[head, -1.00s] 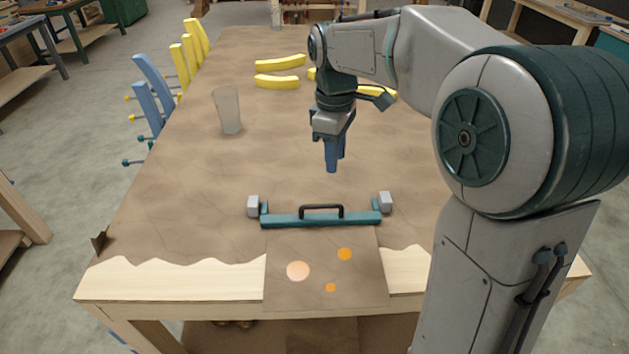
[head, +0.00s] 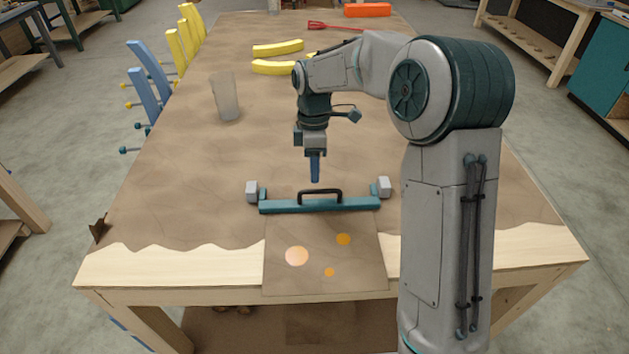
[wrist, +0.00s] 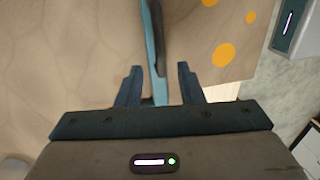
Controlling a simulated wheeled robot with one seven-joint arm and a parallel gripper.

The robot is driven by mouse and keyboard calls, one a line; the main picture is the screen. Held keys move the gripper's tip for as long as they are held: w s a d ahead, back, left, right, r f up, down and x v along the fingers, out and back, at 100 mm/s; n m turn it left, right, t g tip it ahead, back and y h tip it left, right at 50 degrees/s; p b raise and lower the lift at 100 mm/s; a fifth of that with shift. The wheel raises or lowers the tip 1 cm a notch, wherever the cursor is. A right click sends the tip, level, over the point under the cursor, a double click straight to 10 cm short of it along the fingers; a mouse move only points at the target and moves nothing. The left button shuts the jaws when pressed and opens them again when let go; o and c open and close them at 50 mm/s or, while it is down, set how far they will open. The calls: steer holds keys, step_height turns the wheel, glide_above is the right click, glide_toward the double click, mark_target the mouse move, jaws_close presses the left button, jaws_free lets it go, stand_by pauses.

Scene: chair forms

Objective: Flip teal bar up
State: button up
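The teal bar (head: 285,207) lies across the table near its front, between two small light-grey blocks (head: 251,191). A black handle (head: 321,191) stands on it. My gripper (head: 314,181) points down just above the handle, slightly left of its middle in the head view. In the wrist view, the two fingers of my gripper (wrist: 159,86) are apart, with the teal bar (wrist: 152,35) and the dark handle (wrist: 160,20) running up the picture past the gap. The near part of the bar shows between the fingers. Contact with the handle is not visible.
A brown sheet with orange dots (head: 360,270) lies in front of the bar. A frosted cup (head: 227,98) stands at the left. Yellow curved pieces (head: 278,47), a red tool (head: 332,26) and an orange block (head: 368,10) lie further back. Table around the bar is clear.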

mark_target(314, 190)
steer(key=shift+s+f, duration=0.25)
steer(key=shift+f, duration=0.9)
steer(key=shift+s+f, duration=0.2)
steer(key=shift+f, duration=0.95)
jaws_close()
steer(key=shift+r+p, duration=0.2)
steer(key=shift+p, duration=0.25)
